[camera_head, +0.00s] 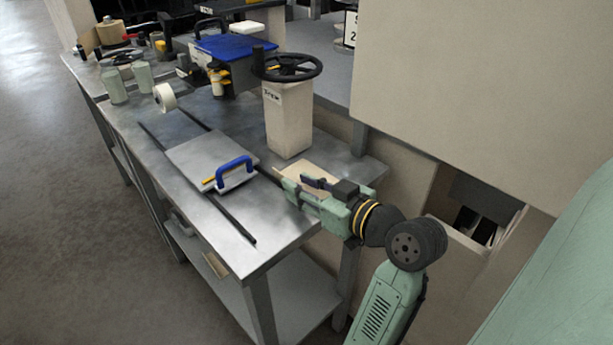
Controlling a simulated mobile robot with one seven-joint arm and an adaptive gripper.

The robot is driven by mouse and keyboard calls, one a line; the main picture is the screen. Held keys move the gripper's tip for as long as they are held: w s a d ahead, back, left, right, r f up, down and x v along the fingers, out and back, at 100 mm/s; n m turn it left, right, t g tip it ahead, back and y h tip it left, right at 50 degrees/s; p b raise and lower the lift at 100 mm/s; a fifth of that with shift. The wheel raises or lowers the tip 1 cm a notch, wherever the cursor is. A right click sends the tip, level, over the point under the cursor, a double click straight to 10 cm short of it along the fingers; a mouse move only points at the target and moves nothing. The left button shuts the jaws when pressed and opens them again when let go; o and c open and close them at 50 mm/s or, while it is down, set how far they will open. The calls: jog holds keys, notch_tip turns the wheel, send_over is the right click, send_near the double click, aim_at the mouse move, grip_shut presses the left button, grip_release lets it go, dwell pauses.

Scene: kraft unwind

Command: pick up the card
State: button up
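A flat tan piece that looks like the card (312,173) lies near the right edge of the metal table, just behind my gripper in the picture. My gripper (283,184) reaches in from the right, low over the table, with its fingers pointing left. It overlaps the near side of the tan piece. I cannot tell whether it touches the piece, or whether the fingers are open or shut.
A beige post with a black handwheel (286,67) stands behind the card.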

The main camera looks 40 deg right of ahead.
jog(key=shift+w+f, duration=0.1)
jog(key=shift+w, duration=0.2)
jog(key=shift+c, duration=0.2)
grip_shut()
